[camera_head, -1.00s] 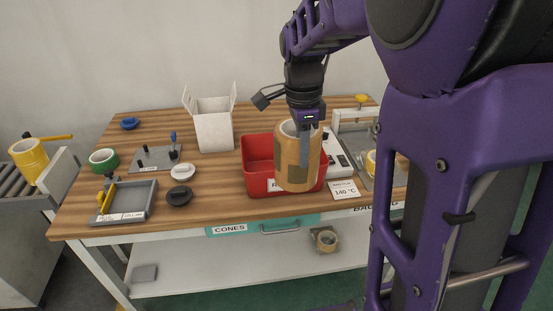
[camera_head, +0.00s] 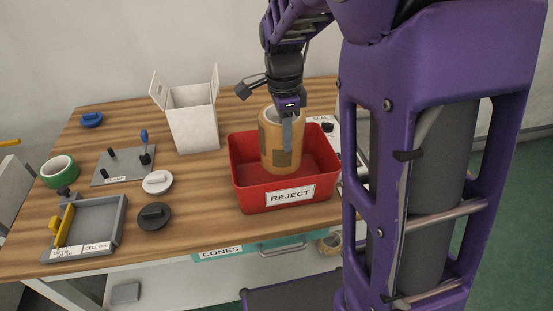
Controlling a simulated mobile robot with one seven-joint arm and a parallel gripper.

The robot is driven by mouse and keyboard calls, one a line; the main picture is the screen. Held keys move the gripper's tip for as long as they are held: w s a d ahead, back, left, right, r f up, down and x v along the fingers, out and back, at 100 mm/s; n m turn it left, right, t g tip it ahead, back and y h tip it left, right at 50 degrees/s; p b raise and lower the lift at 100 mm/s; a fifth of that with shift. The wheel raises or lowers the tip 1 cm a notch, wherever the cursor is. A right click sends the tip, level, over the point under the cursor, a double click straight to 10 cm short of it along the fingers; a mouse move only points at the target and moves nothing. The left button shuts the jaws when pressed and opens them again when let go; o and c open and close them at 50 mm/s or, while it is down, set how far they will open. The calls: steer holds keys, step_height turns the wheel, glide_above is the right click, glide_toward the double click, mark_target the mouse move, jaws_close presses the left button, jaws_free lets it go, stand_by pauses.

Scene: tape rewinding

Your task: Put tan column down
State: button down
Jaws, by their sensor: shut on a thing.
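The tan column (camera_head: 279,152) is a hollow tan cylinder with a darker patch on its side, held upright. My gripper (camera_head: 288,118) is shut on its upper wall. The column is over or inside the red bin (camera_head: 275,195) labelled REJECT, its lower end in front of the bin's inner walls. I cannot tell whether it touches the bin's floor.
A white open box (camera_head: 193,125) stands left of the bin. A grey tray (camera_head: 88,225), a green tape roll (camera_head: 59,170), a white disc (camera_head: 157,182) and a black disc (camera_head: 153,215) lie on the left. Wooden table (camera_head: 200,230) is bare between discs and bin.

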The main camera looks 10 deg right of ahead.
mark_target(285, 173)
step_height(285, 173, down, 8)
steer(key=shift+r+b, duration=0.15)
steer(key=shift+b, duration=0.6)
steer(key=shift+f, duration=0.2)
steer(key=c, duration=0.8)
jaws_free()
steer(key=r+p, duration=0.1)
steer(key=r, duration=0.7)
steer(key=r+p, duration=0.1)
steer(key=r, duration=0.3)
steer(key=shift+a+r+p, duration=0.2)
steer(key=shift+a+p, duration=0.05)
steer(key=shift+p, duration=0.05)
